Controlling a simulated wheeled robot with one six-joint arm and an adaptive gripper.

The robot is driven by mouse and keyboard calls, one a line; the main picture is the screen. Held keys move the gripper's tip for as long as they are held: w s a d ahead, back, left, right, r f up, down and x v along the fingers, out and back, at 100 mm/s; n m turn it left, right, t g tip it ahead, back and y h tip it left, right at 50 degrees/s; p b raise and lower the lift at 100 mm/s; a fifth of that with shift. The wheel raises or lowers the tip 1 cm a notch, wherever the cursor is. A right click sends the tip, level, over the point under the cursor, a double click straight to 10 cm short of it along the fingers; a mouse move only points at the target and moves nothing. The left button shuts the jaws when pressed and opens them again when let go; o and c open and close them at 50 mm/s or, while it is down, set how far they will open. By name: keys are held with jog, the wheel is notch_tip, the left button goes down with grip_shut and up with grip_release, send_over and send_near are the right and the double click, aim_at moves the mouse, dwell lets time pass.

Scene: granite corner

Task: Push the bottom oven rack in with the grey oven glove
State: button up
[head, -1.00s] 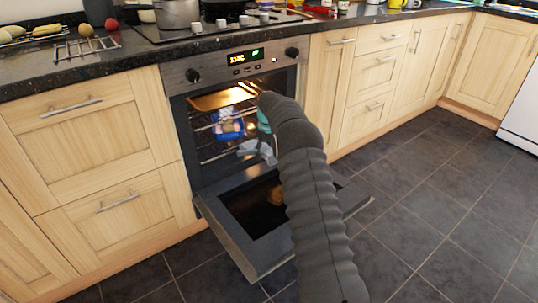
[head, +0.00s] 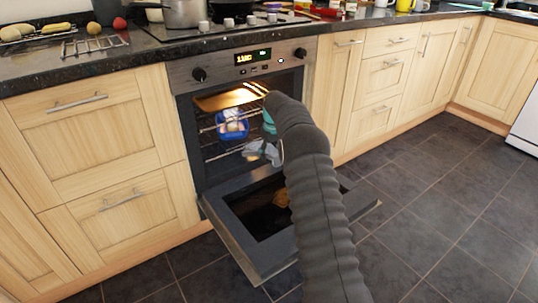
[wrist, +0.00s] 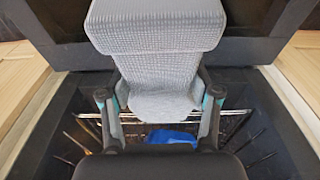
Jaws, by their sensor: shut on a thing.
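The grey oven glove (wrist: 160,45) is pale and quilted, and it lies between the two fingers of my gripper (wrist: 160,104) in the wrist view. My gripper (head: 268,148) is shut on it. In the head view the glove (head: 258,152) shows at the open oven's front, near the right end of the lower wire rack (head: 222,155). My arm hides part of the rack's right side. Whether glove and rack touch I cannot tell. In the wrist view, rack wires (wrist: 88,116) show beyond the fingers.
A blue container (head: 232,128) with pale contents is inside the oven, below a lit baking tray (head: 228,98). The oven door (head: 238,248) is folded down under my arm. Cupboards flank the oven. The tiled floor (head: 440,210) at right is clear.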

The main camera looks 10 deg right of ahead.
jog(key=shift+s+d+b, duration=0.3)
jog(key=shift+s+b, duration=0.25)
jog(key=shift+s, duration=0.25)
jog(key=shift+s+d+b, duration=0.3)
jog(key=shift+s+b, duration=0.2)
jog(key=shift+s, duration=0.25)
jog(key=shift+s+d, duration=0.15)
jog(key=shift+s, duration=0.1)
jog(key=s+d+r+b, duration=0.3)
jog(key=s+b, duration=0.1)
jog(key=s, duration=0.6)
jog(key=shift+s+d, duration=0.4)
